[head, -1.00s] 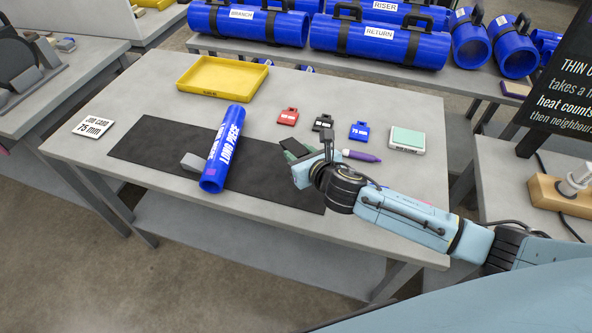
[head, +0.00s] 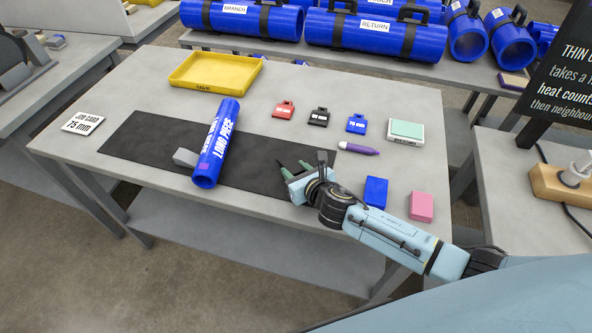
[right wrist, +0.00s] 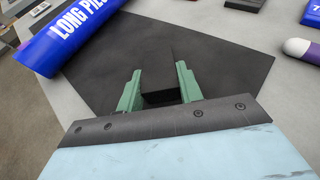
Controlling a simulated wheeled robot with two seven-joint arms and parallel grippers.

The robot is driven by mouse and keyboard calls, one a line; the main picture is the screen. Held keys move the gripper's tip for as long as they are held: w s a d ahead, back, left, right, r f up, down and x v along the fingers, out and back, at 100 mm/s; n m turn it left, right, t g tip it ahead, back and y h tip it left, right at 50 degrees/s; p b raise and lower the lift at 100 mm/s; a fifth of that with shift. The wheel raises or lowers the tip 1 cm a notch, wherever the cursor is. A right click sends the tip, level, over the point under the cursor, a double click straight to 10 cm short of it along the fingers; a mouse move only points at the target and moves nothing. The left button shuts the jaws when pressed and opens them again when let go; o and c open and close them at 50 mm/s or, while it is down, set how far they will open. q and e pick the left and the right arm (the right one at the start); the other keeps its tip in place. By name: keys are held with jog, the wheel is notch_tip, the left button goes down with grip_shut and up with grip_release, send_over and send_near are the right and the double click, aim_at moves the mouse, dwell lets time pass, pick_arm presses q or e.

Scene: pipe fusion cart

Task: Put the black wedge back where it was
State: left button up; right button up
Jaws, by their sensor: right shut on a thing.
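The black wedge (right wrist: 161,97) is between the green fingers of my right gripper (right wrist: 158,88) in the right wrist view. It blends with the dark mat behind it, so its outline is hard to read. In the head view my right gripper (head: 289,173) is over the right part of the black mat (head: 150,143); whether the wedge touches the mat I cannot tell. The blue long pipe (head: 216,145) lies across the mat to the left, with a grey wedge (head: 184,158) against its left side. My left gripper is not in view.
A yellow tray (head: 216,86) stands at the back. Red (head: 283,111), black (head: 318,117) and blue (head: 356,124) tags lie behind the gripper. A purple marker (head: 358,148), blue block (head: 376,192) and pink block (head: 421,206) lie to the right, near my arm.

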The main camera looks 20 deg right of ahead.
jog(key=o, duration=1)
jog(key=shift+f, duration=0.1)
jog(key=shift+r, duration=0.25)
jog(key=p+v, duration=0.2)
jog(key=v, duration=1)
